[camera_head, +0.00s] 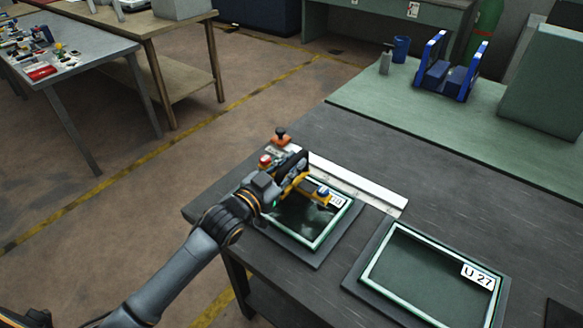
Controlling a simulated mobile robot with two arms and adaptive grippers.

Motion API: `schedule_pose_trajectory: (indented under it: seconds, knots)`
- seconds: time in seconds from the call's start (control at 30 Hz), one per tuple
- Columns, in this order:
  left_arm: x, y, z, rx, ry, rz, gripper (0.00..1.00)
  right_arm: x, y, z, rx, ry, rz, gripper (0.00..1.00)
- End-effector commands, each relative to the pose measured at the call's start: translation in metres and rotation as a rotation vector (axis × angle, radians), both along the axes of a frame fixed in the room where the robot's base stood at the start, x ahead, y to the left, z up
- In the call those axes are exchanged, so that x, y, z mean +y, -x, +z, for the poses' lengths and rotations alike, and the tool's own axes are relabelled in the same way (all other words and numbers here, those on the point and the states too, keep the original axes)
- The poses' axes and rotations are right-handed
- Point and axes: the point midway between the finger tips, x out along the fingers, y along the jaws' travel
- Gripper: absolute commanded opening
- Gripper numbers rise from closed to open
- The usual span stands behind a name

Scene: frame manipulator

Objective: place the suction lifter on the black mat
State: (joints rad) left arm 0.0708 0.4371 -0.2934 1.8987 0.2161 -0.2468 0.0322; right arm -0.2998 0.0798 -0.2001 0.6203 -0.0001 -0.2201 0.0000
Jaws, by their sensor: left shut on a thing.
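The left frame (318,243) is pale green, with a white label partly hidden by the lifter. A dark flat piece (565,313), perhaps the black mat, is cut off at the lower right edge. My right gripper is not in view.
A second frame (376,268), labelled U 27, lies on a dark pad to the right. A white strip (355,181) lies behind the left frame. An orange item with a black knob (281,136) stands at the table's left edge. Blue holders (445,75) stand on the green bench behind.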

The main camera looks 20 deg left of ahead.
Motion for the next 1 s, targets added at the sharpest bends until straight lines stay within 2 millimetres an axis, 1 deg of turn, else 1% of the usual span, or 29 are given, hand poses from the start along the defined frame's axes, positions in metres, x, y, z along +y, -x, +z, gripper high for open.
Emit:
schedule_pose_trajectory:
  seconds: [0.03,0.1,0.2,0.4,0.53,0.57,0.6,0.67,1.0]
  knots:
    - [-0.001,0.001,-0.003,0.002,0.002,-0.001,0.00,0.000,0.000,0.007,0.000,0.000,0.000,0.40]
    - [-0.001,0.001,-0.007,0.001,0.002,-0.001,0.00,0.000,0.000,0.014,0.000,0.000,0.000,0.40]
    - [-0.001,0.001,-0.012,-0.002,0.002,-0.002,0.00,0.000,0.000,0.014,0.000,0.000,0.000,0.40]
    - [-0.001,0.001,-0.013,-0.002,0.002,-0.002,0.00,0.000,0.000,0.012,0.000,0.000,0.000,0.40]
    - [-0.001,0.001,-0.017,-0.001,0.002,0.000,0.00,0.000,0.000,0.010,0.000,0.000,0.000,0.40]
    - [-0.001,0.001,-0.018,0.002,0.000,-0.001,0.24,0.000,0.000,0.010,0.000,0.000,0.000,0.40]
    - [-0.001,0.001,-0.018,0.002,0.000,-0.001,0.32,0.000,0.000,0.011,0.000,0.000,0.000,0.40]
    - [-0.001,0.001,-0.018,0.002,0.000,-0.001,0.42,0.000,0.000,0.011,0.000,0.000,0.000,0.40]
    - [-0.001,0.001,-0.019,0.001,0.001,-0.001,0.42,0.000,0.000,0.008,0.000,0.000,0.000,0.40]
